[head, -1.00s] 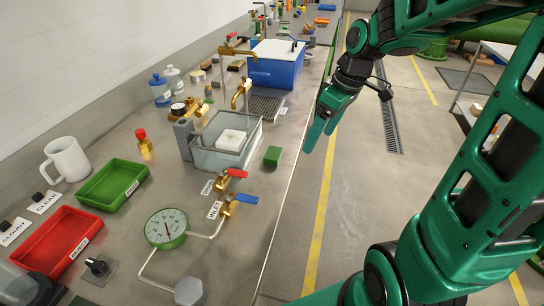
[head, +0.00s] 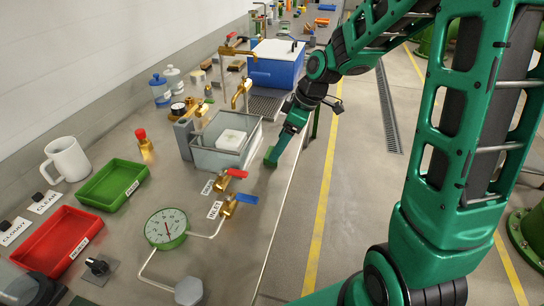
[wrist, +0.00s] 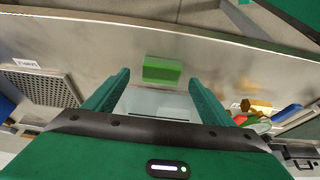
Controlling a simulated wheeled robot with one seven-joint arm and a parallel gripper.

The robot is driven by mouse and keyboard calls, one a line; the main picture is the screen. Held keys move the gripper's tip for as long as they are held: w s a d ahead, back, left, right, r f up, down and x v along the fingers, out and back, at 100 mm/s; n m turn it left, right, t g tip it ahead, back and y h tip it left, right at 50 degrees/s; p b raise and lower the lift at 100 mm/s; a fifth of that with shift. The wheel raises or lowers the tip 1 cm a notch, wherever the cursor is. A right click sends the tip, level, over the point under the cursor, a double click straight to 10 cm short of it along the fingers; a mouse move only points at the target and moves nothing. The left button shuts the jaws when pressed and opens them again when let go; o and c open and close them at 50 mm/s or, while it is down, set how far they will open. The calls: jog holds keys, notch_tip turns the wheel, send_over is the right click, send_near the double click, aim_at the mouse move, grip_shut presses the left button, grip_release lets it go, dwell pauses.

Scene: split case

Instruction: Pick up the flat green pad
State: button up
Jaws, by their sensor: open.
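The green pad (head: 269,154) lies on the steel bench near its front edge, right of the clear tank. In the head view my gripper (head: 277,157) comes down over it and partly hides it. In the wrist view the pad (wrist: 162,70) shows whole, as a small green block between and just beyond the two spread fingertips. My gripper (wrist: 160,80) is open, with nothing held between its fingers. I cannot tell how high the fingertips are above the bench.
The clear tank (head: 207,158) with a white block (head: 231,139) stands close left of the pad. Valves with a red handle (head: 236,173) and a blue handle (head: 245,199) are nearer. A blue cooler (head: 275,72) stands farther back. Open floor lies right of the bench edge.

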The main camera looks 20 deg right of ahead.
jog(key=shift+x, duration=1.9)
jog(key=shift+a, duration=0.1)
jog(key=c, duration=1.2)
jog(key=shift+r, duration=0.1)
jog(key=shift+c, duration=0.2)
jog(key=shift+r, duration=0.5)
jog(key=r, duration=0.2)
jog(key=a+r, duration=0.1)
jog(key=shift+s+a+r, duration=0.1)
jog(key=shift+s+r, duration=0.2)
jog(key=shift+r, duration=0.1)
jog(key=s+a+r, duration=0.5)
jog(key=a+r, duration=0.1)
jog(key=a, duration=0.3)
jog(key=shift+s, duration=0.1)
